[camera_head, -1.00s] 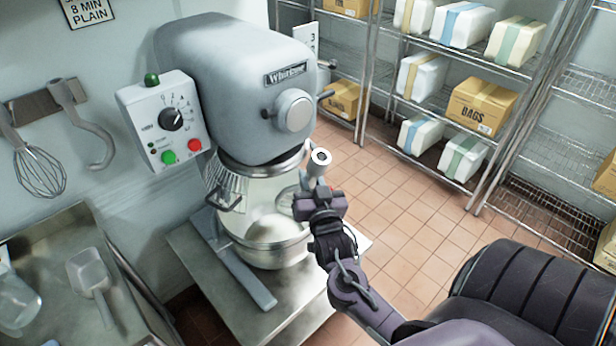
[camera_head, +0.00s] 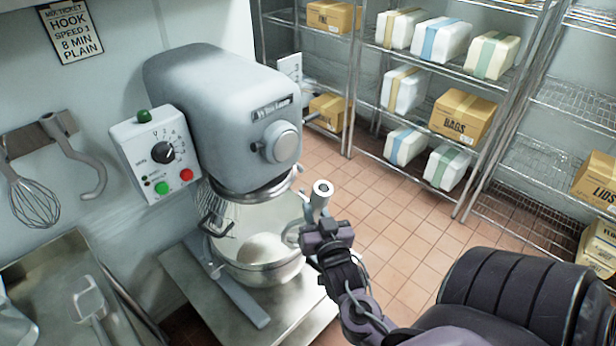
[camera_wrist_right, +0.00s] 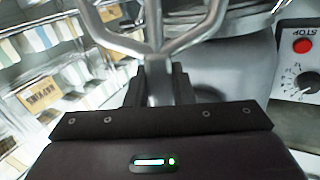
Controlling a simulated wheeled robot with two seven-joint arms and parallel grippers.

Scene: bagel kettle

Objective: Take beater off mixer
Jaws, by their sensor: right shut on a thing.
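The grey mixer (camera_head: 225,110) stands at the left centre with its steel bowl (camera_head: 255,272) below the head; pale dough (camera_head: 264,248) shows in the bowl. The flat metal beater (camera_head: 321,194) is off the mixer head, in front and to the right of the bowl, its hollow shank pointing up. My right gripper (camera_head: 322,228) is shut on the beater's shank. The right wrist view shows the beater (camera_wrist_right: 158,35), with its forked frame above the dark fingers. Its lower part is partly hidden behind my gripper in the head view. My left gripper is not in view.
A control box (camera_head: 160,155) with green and red buttons sits on the mixer's left. A whisk (camera_head: 35,200) and a dough hook (camera_head: 85,160) hang on the wall rack. A steel table (camera_head: 60,260) is at lower left. Wire shelves with boxes (camera_head: 462,115) stand behind; tiled floor (camera_head: 395,205) is open.

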